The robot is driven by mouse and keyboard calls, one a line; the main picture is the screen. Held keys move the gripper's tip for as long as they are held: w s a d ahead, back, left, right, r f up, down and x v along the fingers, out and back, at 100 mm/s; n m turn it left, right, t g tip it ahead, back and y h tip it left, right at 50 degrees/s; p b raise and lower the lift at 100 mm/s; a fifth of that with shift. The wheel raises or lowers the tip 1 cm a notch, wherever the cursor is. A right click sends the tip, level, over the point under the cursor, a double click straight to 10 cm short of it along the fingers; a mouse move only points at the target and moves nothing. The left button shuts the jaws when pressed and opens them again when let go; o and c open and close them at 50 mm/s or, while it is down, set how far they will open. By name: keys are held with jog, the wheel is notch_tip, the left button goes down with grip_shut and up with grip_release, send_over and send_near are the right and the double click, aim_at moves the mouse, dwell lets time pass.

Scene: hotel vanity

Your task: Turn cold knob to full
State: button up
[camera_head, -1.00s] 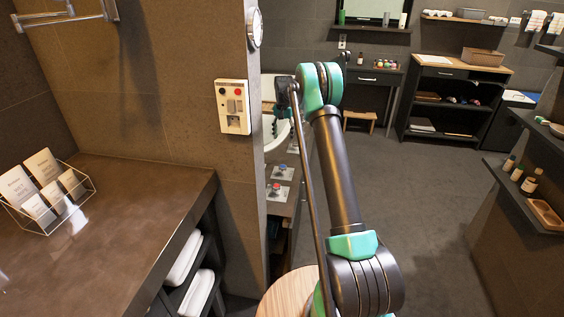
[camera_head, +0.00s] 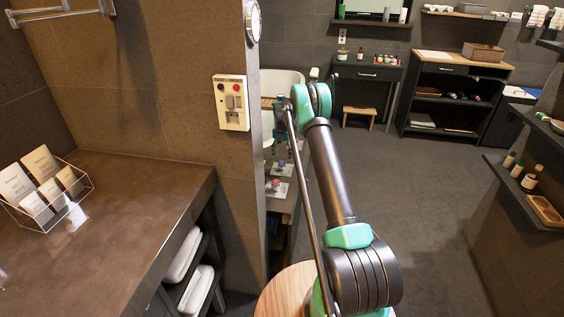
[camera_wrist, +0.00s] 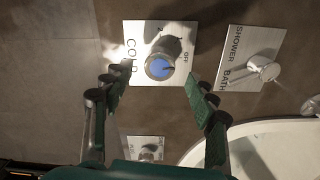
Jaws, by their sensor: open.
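The cold knob (camera_wrist: 160,67) is a round silver knob with a blue cap on a white plate (camera_wrist: 134,32) marked COLD and OFF. It shows near the top middle of the wrist view, and small in the head view (camera_head: 281,163). My gripper (camera_wrist: 155,86) is open and empty, its green-padded fingers on the left and right below the knob in the picture. The knob lies between the lines of the two fingers, and I see no contact. The knob's exact setting is too small to read. In the head view the gripper (camera_head: 282,133) is partly hidden behind my arm.
A SHOWER/BATH plate with a silver lever (camera_wrist: 262,68) is right of the knob. Another plate with a knob (camera_wrist: 147,149) is below, partly hidden by my gripper; the head view shows a red knob (camera_head: 275,184).

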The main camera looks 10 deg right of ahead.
aim_at(282, 162)
jog(key=shift+f, duration=1.7)
jog(key=c, duration=1.2)
